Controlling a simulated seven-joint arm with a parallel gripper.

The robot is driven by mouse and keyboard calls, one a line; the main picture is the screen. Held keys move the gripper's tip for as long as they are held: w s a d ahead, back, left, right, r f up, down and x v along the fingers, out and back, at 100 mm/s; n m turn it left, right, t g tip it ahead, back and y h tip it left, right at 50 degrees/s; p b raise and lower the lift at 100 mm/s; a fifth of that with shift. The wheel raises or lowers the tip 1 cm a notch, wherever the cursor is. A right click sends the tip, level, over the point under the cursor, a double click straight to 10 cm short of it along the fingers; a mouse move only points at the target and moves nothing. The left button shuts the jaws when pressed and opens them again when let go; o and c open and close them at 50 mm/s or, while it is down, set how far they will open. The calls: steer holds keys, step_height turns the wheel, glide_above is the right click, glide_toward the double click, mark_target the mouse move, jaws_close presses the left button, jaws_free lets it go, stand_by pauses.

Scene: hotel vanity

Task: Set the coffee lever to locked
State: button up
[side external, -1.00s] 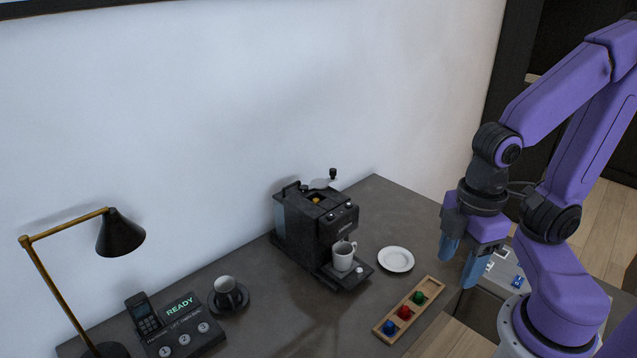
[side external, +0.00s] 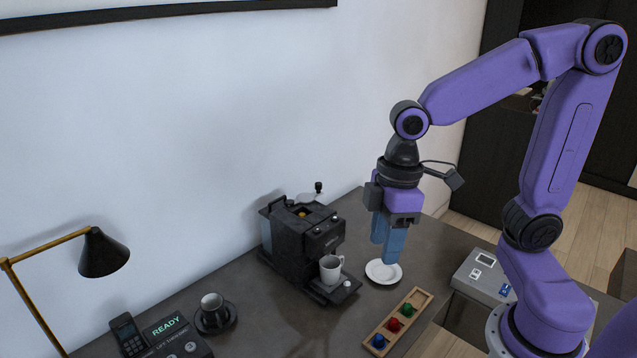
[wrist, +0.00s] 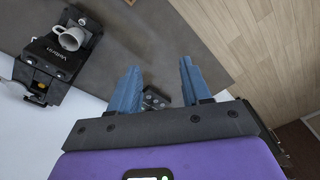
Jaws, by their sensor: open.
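The black coffee machine (side external: 300,240) stands on the dark table against the wall, with a white cup (side external: 331,268) on its drip tray. A lever with a black knob (side external: 318,187) stands up at its top rear; its setting cannot be read. My gripper (side external: 386,252) is open and empty, fingers pointing down, to the right of the machine and apart from it, appearing above the white saucer. In the wrist view, the machine (wrist: 62,62) is at upper left, outside the open fingers (wrist: 160,64); I cannot make out the lever there.
The white saucer (side external: 383,281) lies right of the machine. A wooden tray (side external: 422,308) with colored knobs is in front. A grey box (side external: 470,275) stands at right. The wall closes off the back.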

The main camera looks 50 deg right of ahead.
steer(key=w+d+r+m, duration=0.2)
steer(key=w, duration=1)
steer(key=m+t+y, duration=0.1)
steer(key=m+t, duration=0.1)
steer(key=t, duration=0.1)
glide_above(319, 183)
steer(key=s+d, duration=0.4)
steer(key=s, duration=0.2)
steer(key=shift+t, duration=0.3)
steer(key=x, duration=1)
steer(key=a+x, duration=0.1)
steer(key=x, duration=0.5)
steer(key=shift+w+r, duration=0.1)
steer(key=shift+w, duration=0.05)
jaws_close()
